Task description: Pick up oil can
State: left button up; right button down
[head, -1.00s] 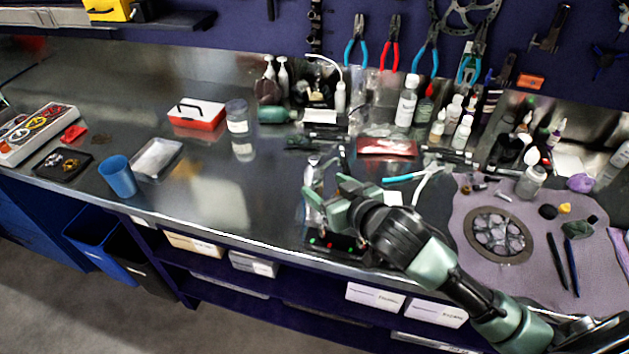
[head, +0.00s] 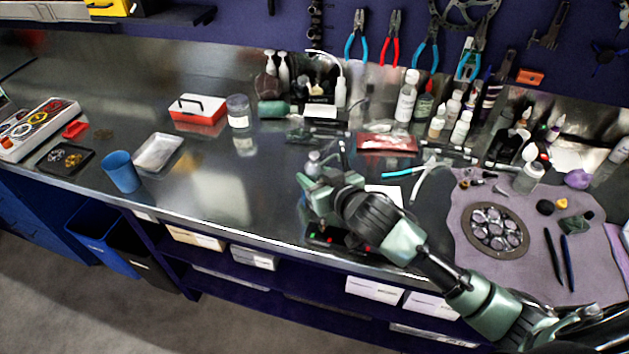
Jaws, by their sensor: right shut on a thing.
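The oil can (head: 314,164) looks like a small silvery can and stands near the front edge of the bench, in the middle of the head view. Only its upper part shows; my gripper covers the rest. My right gripper (head: 312,190) reaches in from the lower right, and its green fingers are shut on the can's body. I cannot tell whether the can's base touches the bench. My left gripper is not in view.
A dark tray with red and green lights (head: 338,240) lies just below the gripper. A white paper (head: 385,194) and a purple mat (head: 480,270) are to the right. Bottles (head: 406,98) stand behind. The bench left of the gripper is clear up to a blue cup (head: 121,172).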

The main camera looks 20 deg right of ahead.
jog(key=shift+r, duration=0.15)
notch_tip(320, 180, up, 19)
jog(key=s+d+m+h, duration=0.1)
jog(key=s+m+h, duration=0.1)
jog(key=s, duration=0.5)
jog(key=shift+d+r+h, duration=0.3)
jog(key=shift+d+r, duration=0.05)
jog(key=shift+r, duration=0.1)
